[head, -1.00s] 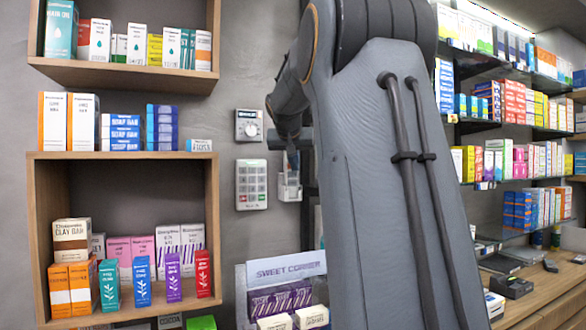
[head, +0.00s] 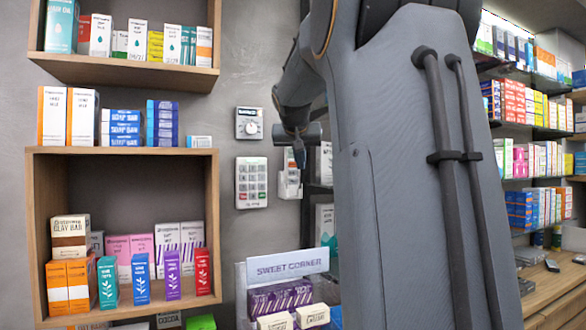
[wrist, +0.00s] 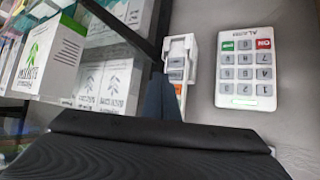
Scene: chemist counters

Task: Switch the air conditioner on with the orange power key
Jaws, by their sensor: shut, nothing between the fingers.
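A white wall holder (head: 289,184) hangs on the grey wall, right of the keypad. The wrist view shows the holder (wrist: 180,47) upside down, with a pale remote (wrist: 176,68) in it. An orange key (wrist: 178,88) shows low on the remote in that view. My gripper (head: 299,154) is shut and empty, near the holder's upper part in the head view. In the wrist view the closed fingers of my gripper (wrist: 160,98) overlap the holder's left edge, left of the orange key. I cannot tell whether they touch. The air conditioner itself is not seen.
A white keypad (head: 251,182) with green and red keys and a dial thermostat (head: 249,123) are on the wall left of the holder. A wooden shelf (head: 40,215) with boxes stands left. A sweets display (head: 290,265) sits below. Dark shelving (wrist: 120,28) borders the holder.

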